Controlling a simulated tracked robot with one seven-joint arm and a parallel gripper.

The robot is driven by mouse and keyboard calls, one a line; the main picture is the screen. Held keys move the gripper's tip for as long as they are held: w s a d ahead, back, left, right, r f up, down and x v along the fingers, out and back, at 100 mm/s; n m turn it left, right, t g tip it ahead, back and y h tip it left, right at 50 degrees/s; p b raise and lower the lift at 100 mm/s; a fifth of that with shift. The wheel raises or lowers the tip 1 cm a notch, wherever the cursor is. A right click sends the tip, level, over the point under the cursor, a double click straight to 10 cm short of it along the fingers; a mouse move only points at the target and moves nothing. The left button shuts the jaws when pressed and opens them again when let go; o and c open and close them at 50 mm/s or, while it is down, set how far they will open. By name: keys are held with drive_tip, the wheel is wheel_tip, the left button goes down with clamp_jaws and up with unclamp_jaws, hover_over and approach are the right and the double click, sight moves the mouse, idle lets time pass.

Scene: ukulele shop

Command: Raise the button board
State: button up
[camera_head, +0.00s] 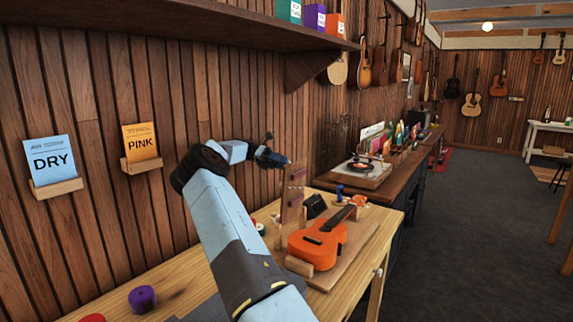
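A narrow upright wooden board (291,205) with small purple-pink marks stands on the workbench, left of the orange ukulele; it may be the button board, but its face is seen nearly edge-on. My gripper (277,159) is at the end of my blue-grey arm, by the top of this board. It is small and dark here. I cannot tell whether it touches the board or whether its fingers are open.
An orange ukulele (318,240) lies on a wooden stand on the workbench (190,286). A purple round item (142,299) sits at the front left. A record player (362,171) is on the counter beyond. A shelf (180,18) overhangs the wall; carpet (455,215) is open at right.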

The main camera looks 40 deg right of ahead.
drive_tip(key=s+a+r, duration=0.3)
drive_tip(key=s+r, duration=0.3)
drive_tip(key=s+a+r, duration=0.3)
drive_tip(key=s+r, duration=0.3)
drive_tip(key=r, duration=0.1)
drive_tip(key=shift+s+a, duration=0.15)
drive_tip(key=shift+a, duration=0.15)
idle(0.7)
drive_tip(key=shift+c, duration=0.3)
